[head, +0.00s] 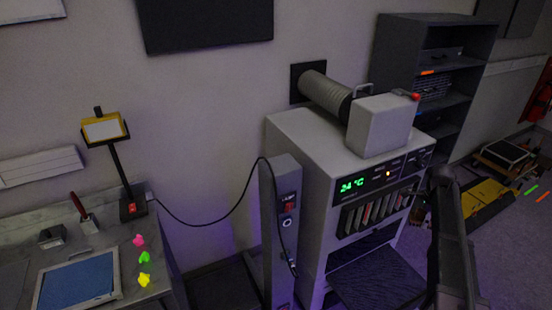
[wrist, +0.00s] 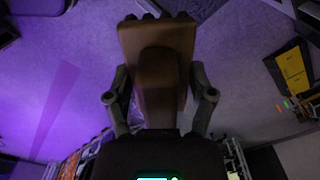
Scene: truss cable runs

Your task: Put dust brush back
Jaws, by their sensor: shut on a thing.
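The dust brush (wrist: 157,38) fills the middle of the wrist view, a brown block with a dark, bristle-like fringe along its far edge. My gripper (wrist: 160,88) has one finger on each side of the brush and is shut on it. The brush is held up clear of the floor. In the head view my dark arm stands at the lower right, and neither the brush nor the fingers can be made out there. I cannot tell which place belongs to the brush.
A grey cabinet (head: 290,125) with a green display and a slotted rack stands at the centre, its lower flap open. A desk (head: 165,290) at left carries a lamp (head: 132,190), a blue-topped tray (head: 117,283) and small coloured pieces. A black cable (head: 215,224) hangs between desk and cabinet. Dark shelves (head: 395,45) stand behind.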

